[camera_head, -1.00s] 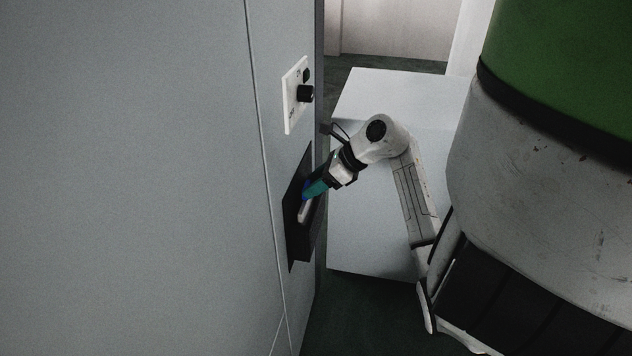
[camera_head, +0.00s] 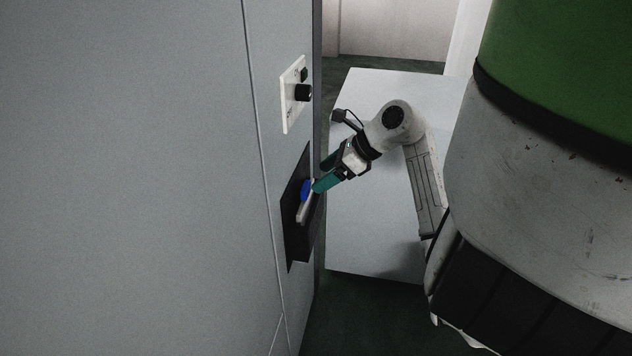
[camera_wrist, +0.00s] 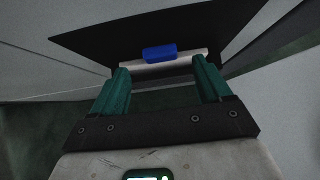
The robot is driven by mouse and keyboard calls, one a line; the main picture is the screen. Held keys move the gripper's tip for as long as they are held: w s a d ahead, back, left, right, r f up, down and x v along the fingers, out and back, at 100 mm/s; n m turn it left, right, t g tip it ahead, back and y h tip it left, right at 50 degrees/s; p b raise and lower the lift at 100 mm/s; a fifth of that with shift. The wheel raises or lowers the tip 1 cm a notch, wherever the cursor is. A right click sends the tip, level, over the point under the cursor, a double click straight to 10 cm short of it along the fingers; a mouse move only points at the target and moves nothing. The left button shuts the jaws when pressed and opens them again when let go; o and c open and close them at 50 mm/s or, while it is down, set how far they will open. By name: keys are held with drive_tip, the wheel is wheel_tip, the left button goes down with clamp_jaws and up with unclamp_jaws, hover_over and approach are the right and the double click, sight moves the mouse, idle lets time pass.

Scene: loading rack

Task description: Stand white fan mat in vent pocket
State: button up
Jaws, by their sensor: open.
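The white fan mat (camera_head: 303,212) shows as a narrow white strip standing in the black vent pocket (camera_head: 299,252) on the grey wall. A blue piece (camera_head: 305,189) sits against its upper part; I cannot tell if they are joined. In the wrist view, the mat's white edge (camera_wrist: 135,68) runs across just beyond the fingertips, with the blue piece (camera_wrist: 160,52) at its middle. My gripper (camera_head: 319,177) is open and empty, its teal fingers spread on either side in the wrist view (camera_wrist: 160,72). The mat's lower part is hidden in the pocket.
A white switch plate (camera_head: 291,112) with a black knob (camera_head: 303,93) is on the wall above the pocket. A pale box-like surface (camera_head: 375,235) stands behind my arm. Dark floor (camera_head: 350,310) lies clear below.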

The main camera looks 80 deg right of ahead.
drive_tip(key=v, duration=0.7)
drive_tip(key=shift+s+r+b, duration=0.25)
drive_tip(key=shift+r+b, duration=0.05)
drive_tip(key=shift+b, duration=0.05)
